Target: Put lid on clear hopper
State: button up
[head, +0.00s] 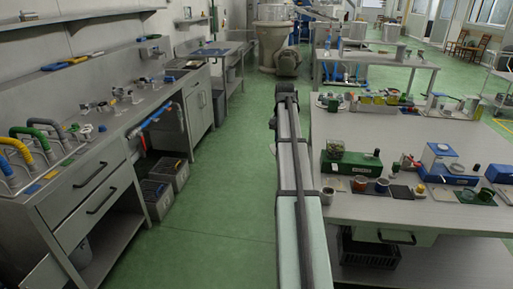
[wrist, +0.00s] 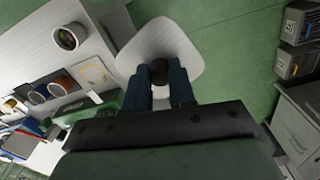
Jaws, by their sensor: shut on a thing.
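In the wrist view my gripper (wrist: 160,80) is shut on the dark round knob (wrist: 159,69) of a white lid (wrist: 160,38) with rounded corners. The lid is held beyond the fingertips, in front of green floor and a pale table edge. In the head view neither the gripper nor the lid can be made out; my arm runs up the middle. A see-through hopper (head: 336,149) with greenish contents stands on a green machine (head: 352,167) on the right table. A second, pale-topped container (head: 439,152) sits on a blue machine (head: 447,174).
Cups (head: 382,186) and small dark mats stand along the front of the right table (head: 350,222). A cup (wrist: 67,38) is left of the lid in the wrist view. Crates (head: 158,197) sit under the left counter (head: 100,125). Green floor lies between.

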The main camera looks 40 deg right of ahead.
jog(key=s+d+f+m, duration=0.2)
jog(key=d, duration=1.3)
jog(key=s+d+f+m, duration=0.2)
jog(key=d, duration=1.3)
jog(key=shift+a+f, duration=0.1)
jog(key=shift+f, duration=0.7)
dwell(0.4)
jog(key=o, duration=1.3)
jog(key=shift+r, duration=0.2)
jog(key=shift+r, duration=2.1)
